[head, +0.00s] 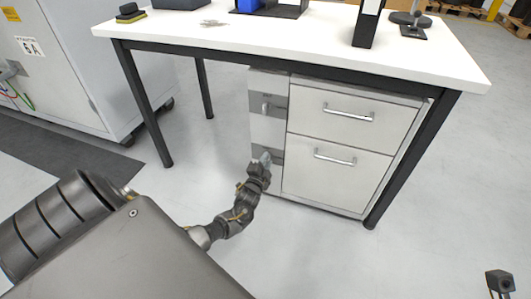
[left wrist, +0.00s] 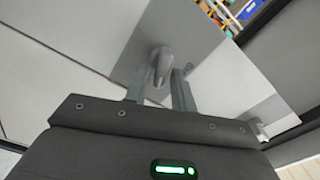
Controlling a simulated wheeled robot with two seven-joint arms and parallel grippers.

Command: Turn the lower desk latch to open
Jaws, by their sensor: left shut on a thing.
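The lower desk latch (left wrist: 160,62) is a small grey metal handle on a grey plate. In the left wrist view it stands between the two fingers of my left gripper (left wrist: 161,88), which is shut on it. In the head view my left gripper (head: 263,161) is at the lower dark plate on the narrow side of the cabinet, and hides most of this latch. The upper latch (head: 266,106) shows above it, apart from the gripper.
The drawer cabinet (head: 338,147) with two handles stands under the white desk (head: 280,40), between its dark legs. A grey cabinet (head: 60,65) stands at the left. The floor (head: 360,260) in front is clear. Several items stand on the desktop.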

